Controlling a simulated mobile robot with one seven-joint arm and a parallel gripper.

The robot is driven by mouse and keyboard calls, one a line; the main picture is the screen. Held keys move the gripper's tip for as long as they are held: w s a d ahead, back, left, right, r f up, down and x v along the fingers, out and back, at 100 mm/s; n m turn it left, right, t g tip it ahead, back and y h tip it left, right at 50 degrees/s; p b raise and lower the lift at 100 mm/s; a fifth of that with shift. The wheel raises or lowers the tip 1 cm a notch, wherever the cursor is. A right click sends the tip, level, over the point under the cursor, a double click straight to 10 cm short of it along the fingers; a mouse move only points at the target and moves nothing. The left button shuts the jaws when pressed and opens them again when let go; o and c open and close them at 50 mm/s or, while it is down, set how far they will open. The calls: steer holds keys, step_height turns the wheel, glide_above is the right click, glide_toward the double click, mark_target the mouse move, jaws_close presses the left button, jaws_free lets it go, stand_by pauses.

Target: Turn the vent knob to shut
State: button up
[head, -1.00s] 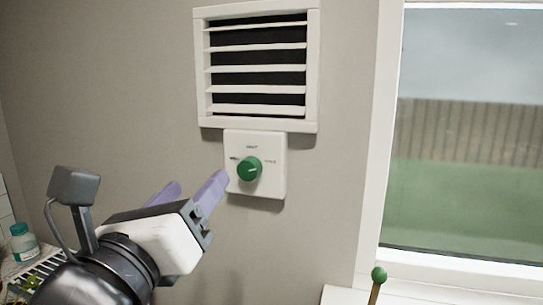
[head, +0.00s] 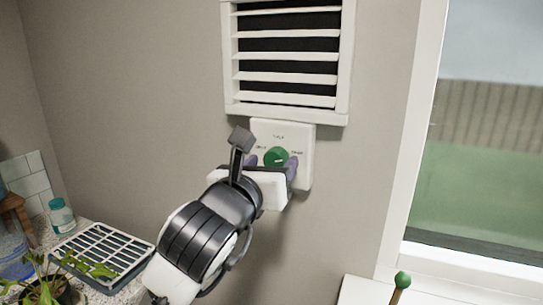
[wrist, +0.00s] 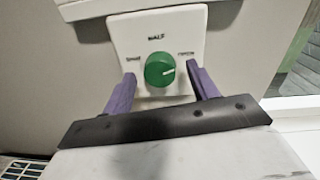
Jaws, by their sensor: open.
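The green vent knob (head: 276,156) sits on a white plate (head: 305,140) below the slatted vent (head: 288,58). In the wrist view the knob (wrist: 160,69) shows whole, and its light pointer mark points to the right and slightly up. Small labels stand left, above and right of it; the top one reads "HALF", the side ones are too blurred to read surely. My gripper (wrist: 161,90) is open, with one purple finger on each side of the knob and a gap to it on both sides. In the head view my gripper (head: 272,168) hides the knob's lower part.
The vent's slats stand apart with dark gaps between them. A window (head: 480,140) is at right, with a green-topped stick (head: 402,280) below it. At lower left are a slatted tray (head: 100,250), a teal-capped jar (head: 61,216) and a plant (head: 60,285).

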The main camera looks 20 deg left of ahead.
steer(key=shift+w, duration=0.6)
steer(key=c, duration=1)
